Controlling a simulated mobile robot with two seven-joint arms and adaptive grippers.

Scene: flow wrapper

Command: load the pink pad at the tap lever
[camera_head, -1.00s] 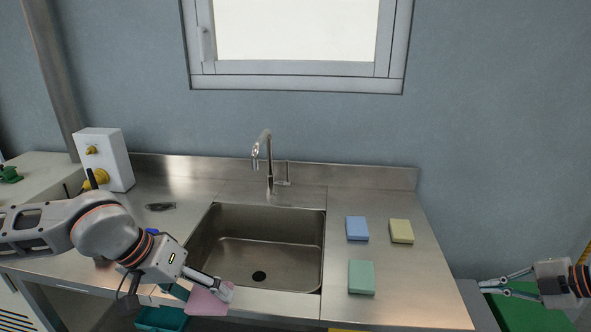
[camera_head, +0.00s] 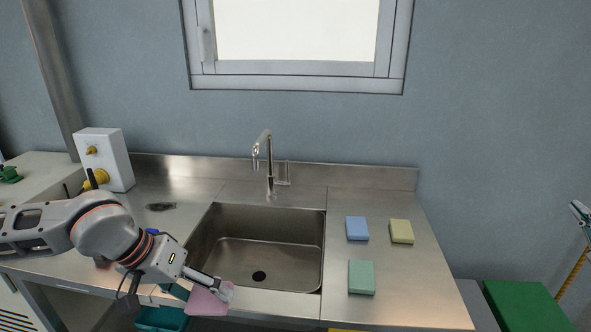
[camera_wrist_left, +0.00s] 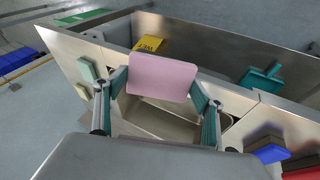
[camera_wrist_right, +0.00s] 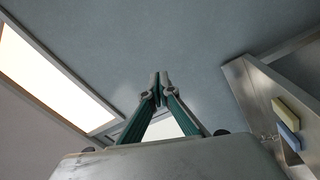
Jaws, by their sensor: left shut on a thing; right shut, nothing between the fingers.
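The pink pad (camera_head: 208,300) is at the sink's front left edge in the head view. My left gripper (camera_head: 222,290) is shut on it. In the left wrist view the pink pad (camera_wrist_left: 162,77) sits between the two fingers, its broad face towards the camera. The tap (camera_head: 265,160) stands behind the sink (camera_head: 270,240), and its upright lever (camera_head: 287,172) is on the right side. My right gripper shows at the right edge of the head view (camera_head: 579,211), largely cut off. In the right wrist view it (camera_wrist_right: 158,82) is shut and empty, pointing at the wall.
A blue pad (camera_head: 357,228), a yellow pad (camera_head: 401,231) and a green pad (camera_head: 361,277) lie on the counter right of the sink. A white box with yellow knobs (camera_head: 104,158) stands at the back left. A green surface (camera_head: 525,305) is at lower right.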

